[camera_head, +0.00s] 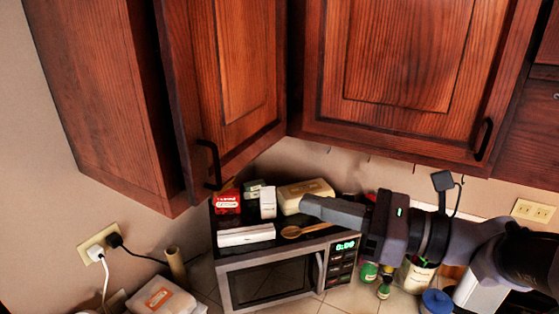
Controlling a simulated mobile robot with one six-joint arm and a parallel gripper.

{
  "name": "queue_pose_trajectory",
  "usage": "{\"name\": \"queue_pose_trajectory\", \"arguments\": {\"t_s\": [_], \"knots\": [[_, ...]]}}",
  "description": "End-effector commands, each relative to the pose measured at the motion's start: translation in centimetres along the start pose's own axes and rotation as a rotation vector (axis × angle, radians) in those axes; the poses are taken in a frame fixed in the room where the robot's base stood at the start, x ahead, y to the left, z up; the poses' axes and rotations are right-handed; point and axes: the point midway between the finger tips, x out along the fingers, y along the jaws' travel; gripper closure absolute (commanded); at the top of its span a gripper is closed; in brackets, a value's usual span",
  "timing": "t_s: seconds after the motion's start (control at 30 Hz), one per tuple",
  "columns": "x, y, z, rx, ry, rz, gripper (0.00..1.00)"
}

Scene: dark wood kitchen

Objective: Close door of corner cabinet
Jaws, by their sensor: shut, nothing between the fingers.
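The dark red-brown corner cabinet door (235,75) hangs in the upper middle left of the head view. Its black handle (209,165) is near its lower left edge. The door's left edge stands a little out from the cabinet side (100,95), so it looks slightly ajar. My gripper (308,206) points left, below and to the right of the door, in front of the microwave top. It is shut and empty, apart from the handle. The cabinet's inside is hidden.
A microwave (275,280) stands below, with small boxes (247,235) and a wooden spoon (295,231) on top. A closed cabinet door (405,60) is at right. Plugs sit in a left wall outlet (97,245). Jars (370,271) stand under my arm.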

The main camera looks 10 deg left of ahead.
Motion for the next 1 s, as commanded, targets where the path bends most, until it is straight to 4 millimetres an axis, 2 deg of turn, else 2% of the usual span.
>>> {"name": "queue_pose_trajectory", "arguments": {"t_s": [0.4,0.6,0.73,1.0], "knots": [[9.0,0.2,0.2,-0.002,0.004,0.007,1.0],[12.1,0.1,0.1,-0.003,0.003,0.004,1.0],[13.0,0.1,0.1,-0.004,0.003,0.003,1.0],[13.2,0.0,0.0,-0.005,0.003,0.001,1.0]]}}
